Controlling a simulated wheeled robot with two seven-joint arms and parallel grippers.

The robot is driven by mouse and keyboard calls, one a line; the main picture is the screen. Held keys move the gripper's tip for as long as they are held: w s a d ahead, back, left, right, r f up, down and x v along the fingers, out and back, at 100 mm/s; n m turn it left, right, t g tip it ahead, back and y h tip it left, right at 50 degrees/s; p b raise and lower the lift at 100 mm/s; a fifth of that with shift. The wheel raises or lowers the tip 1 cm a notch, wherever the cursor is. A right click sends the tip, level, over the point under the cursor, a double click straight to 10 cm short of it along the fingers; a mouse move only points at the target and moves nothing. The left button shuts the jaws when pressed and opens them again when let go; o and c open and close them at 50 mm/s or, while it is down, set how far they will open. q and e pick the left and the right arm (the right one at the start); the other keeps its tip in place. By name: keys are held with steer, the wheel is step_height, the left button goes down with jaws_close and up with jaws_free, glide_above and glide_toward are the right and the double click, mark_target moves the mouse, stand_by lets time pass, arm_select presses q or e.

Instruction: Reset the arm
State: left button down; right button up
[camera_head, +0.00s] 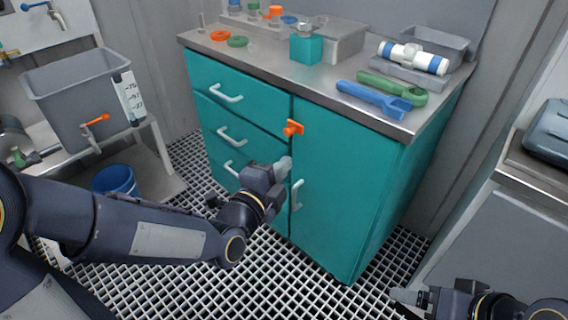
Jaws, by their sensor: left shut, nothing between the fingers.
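My left arm comes in from the left edge and reaches to the middle of the view. Its gripper (284,165) is shut and empty, in front of the teal cabinet (345,190), near the top of the door's white handle (296,195). I cannot tell whether it touches the cabinet. My right gripper (402,296) shows at the bottom right, low over the grated floor. Its fingers are seen edge-on, so I cannot tell whether it is open.
The cabinet's drawers and door look closed; an orange latch (293,128) sits near its top. Blue (374,99) and green wrenches, a white-blue cylinder (413,57) and a teal vessel (306,47) are on the counter. A grey tank (82,97) stands left, a blue bucket (115,180) below.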

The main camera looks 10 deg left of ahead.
arm_select(q)
steer(key=s+a+f+n+g+y, duration=0.25)
steer(key=s+a+n+g, duration=0.45)
steer(key=a+n, duration=0.45)
steer(key=s+a+f+n+g, duration=0.2)
steer(key=s+n, duration=0.3)
steer(key=s, duration=0.3)
steer(key=s+a+f+n+g, duration=0.1)
steer(key=s+n, duration=0.5)
steer(key=s, duration=0.2)
step_height(320, 180, up, 29)
steer(key=p, duration=2.9)
steer(key=shift+w+f+g, duration=0.15)
steer(key=shift+w+g, duration=0.05)
steer(key=shift+g, duration=0.1)
steer(key=shift+m, duration=0.25)
